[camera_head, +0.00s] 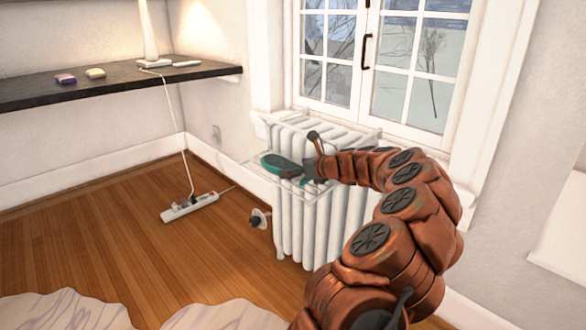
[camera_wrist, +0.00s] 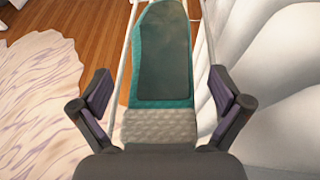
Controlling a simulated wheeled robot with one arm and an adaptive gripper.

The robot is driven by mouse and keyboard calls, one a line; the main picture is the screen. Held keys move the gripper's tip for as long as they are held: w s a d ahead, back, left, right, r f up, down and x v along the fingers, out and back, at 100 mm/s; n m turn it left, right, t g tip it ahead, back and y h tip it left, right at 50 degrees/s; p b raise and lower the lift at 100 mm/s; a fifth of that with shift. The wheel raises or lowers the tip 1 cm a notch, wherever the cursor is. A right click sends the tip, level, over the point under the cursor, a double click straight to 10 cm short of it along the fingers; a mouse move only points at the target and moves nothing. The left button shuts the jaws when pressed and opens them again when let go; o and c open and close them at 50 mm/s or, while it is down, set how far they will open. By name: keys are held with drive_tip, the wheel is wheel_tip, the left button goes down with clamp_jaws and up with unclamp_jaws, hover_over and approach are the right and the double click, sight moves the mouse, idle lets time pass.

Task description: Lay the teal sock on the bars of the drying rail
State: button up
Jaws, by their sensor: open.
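The teal sock (camera_head: 280,166) lies across the white bars of the drying rail (camera_head: 316,192) at the front of the radiator. In the wrist view the sock (camera_wrist: 165,55) lies lengthwise between two rail bars (camera_wrist: 124,52), with a dark grey sole patch facing up and a grey ribbed cuff nearest me. My gripper (camera_head: 312,167) is at the cuff end. In the wrist view its fingers (camera_wrist: 161,92) stand wide apart on both sides of the cuff, with gaps to it. The end of the cuff is hidden behind the gripper's body.
The white radiator (camera_head: 300,225) stands under the window, its ribs close to my gripper's right in the wrist view. A power strip (camera_head: 190,206) lies on the wooden floor. A dark shelf (camera_head: 120,86) holds small items. A pale rug (camera_head: 60,312) lies in front.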

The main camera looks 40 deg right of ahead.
drive_tip(key=p+v, duration=0.2)
drive_tip(key=v, duration=0.3)
drive_tip(key=shift+s+r, duration=0.25)
drive_tip(key=shift+r, duration=0.05)
drive_tip(key=shift+s+r+p, duration=0.1)
drive_tip(key=shift+s+p, duration=0.3)
drive_tip(key=shift+s, duration=0.25)
